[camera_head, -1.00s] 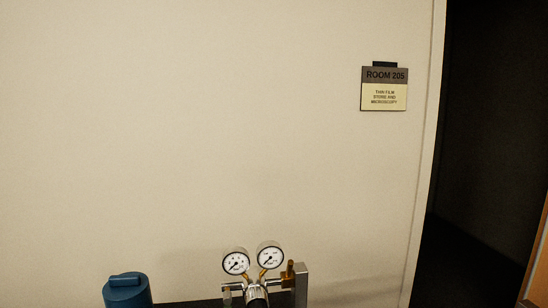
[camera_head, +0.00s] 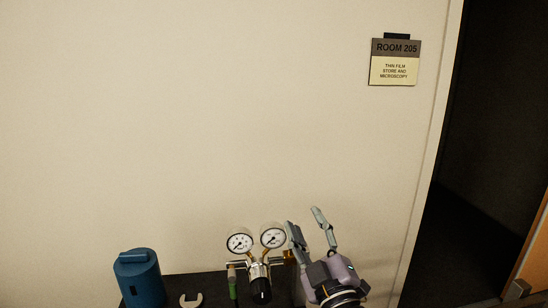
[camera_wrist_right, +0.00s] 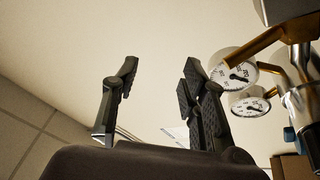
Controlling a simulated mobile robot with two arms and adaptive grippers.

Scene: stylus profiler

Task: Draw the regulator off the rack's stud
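The regulator (camera_head: 259,272) has a chrome body, two round white gauges, a black knob and brass fittings. It stands low in the head view, its right-hand brass fitting close to the grey rack post, which is mostly hidden by my right arm. In the right wrist view the regulator (camera_wrist_right: 298,98) is at the right edge, outside the fingers. My right gripper (camera_head: 304,217) is just right of the gauges, fingers pointing up, open and empty. Its parted fingers also show in the wrist view (camera_wrist_right: 158,70). I cannot make out the stud. My left gripper is not in view.
A blue cylindrical thing (camera_head: 140,281) stands left of the regulator on a dark surface (camera_head: 213,284). A metal open-ended spanner shape (camera_head: 190,300) is between them. A pale wall with a room sign (camera_head: 394,63) is behind; a dark doorway (camera_head: 480,150) is at the right.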

